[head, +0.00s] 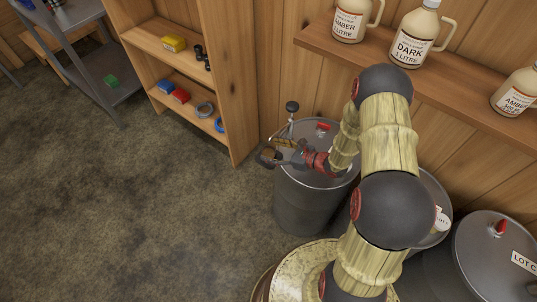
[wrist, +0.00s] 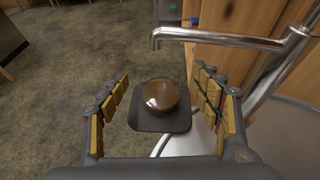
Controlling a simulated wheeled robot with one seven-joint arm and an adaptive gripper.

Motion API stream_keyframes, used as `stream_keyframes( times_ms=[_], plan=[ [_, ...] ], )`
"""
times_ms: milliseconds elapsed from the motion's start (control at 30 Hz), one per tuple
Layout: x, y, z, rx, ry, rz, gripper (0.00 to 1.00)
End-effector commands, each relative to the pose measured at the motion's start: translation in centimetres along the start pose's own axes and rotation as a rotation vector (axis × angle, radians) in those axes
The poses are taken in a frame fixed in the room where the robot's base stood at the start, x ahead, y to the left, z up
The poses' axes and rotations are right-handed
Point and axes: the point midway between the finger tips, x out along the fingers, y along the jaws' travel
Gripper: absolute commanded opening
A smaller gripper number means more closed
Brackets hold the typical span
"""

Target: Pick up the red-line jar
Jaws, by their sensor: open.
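A round, glassy jar with brown contents (wrist: 162,94) sits on a small dark square plate (wrist: 150,123) in the wrist view. I cannot make out a red line on it from this angle. My gripper (wrist: 165,100) is open, with gold-padded fingers to the left and right of the jar and visible gaps on both sides. In the head view my gripper (head: 272,153) is at the left edge of a grey drum (head: 305,200); the jar is hard to tell there.
A metal spout (wrist: 215,38) reaches across just beyond the jar. A red item (head: 323,127) lies on the drum lid. A wooden shelf unit (head: 235,100) stands behind left, and a wall shelf (head: 330,45) holds jugs. The floor at left is clear.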

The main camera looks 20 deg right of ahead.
Motion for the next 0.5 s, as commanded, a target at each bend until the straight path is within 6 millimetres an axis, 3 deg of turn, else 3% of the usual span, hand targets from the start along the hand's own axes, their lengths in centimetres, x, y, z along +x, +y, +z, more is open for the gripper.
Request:
stream_keyframes(
  times_ms=[200,500],
  plan=[
    [2.7,0.0,-0.2,-0.002,0.001,0.002,0.64],
    [2.9,0.0,-0.1,-0.001,0.001,0.001,0.63]
  ],
)
